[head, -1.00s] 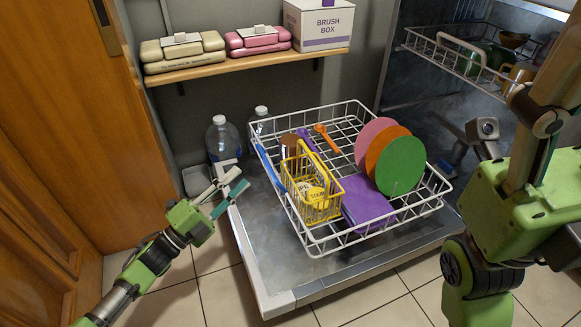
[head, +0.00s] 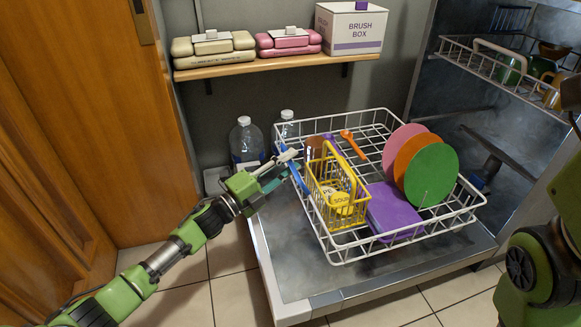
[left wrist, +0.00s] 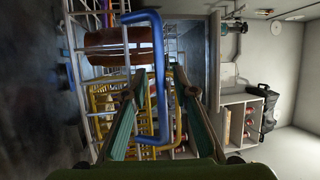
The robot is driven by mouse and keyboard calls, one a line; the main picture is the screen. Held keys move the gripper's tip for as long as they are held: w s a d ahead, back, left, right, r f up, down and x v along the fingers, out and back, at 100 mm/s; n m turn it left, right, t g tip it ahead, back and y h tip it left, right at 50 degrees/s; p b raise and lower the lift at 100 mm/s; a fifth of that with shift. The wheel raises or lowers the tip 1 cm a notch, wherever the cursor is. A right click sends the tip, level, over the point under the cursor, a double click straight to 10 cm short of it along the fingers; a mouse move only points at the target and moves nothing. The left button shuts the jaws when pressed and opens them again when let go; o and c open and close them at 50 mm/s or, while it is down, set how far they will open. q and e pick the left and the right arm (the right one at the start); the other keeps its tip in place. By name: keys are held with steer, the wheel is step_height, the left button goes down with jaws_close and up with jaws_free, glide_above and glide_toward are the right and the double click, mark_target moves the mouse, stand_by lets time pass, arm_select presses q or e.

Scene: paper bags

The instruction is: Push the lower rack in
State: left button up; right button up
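The white wire lower rack (head: 468,206) is pulled out over the open dishwasher door (head: 400,265). It holds pink, orange and green plates (head: 432,175), a yellow basket (head: 335,200) and a purple item (head: 392,210). A blue handle (head: 296,182) runs along the rack's left side. My left gripper (head: 283,170) is open at that side, close to the handle. In the left wrist view the blue handle (left wrist: 161,75) crosses in front of and between the spread fingers (left wrist: 158,118); contact cannot be told. My right gripper is out of view.
Above, a shelf (head: 270,66) carries cream and pink cases and a brush box (head: 350,28). Bottles (head: 246,142) stand behind the rack's left corner. The upper rack (head: 500,68) holds cups. A wooden cabinet (head: 90,120) stands at left. Tiled floor (head: 225,285) is clear.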

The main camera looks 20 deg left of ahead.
arm_select(q)
steer(key=shift+w+d+r, duration=0.1)
steer(key=shift+w+d, duration=0.1)
steer(key=shift+w, duration=0.1)
jaws_close()
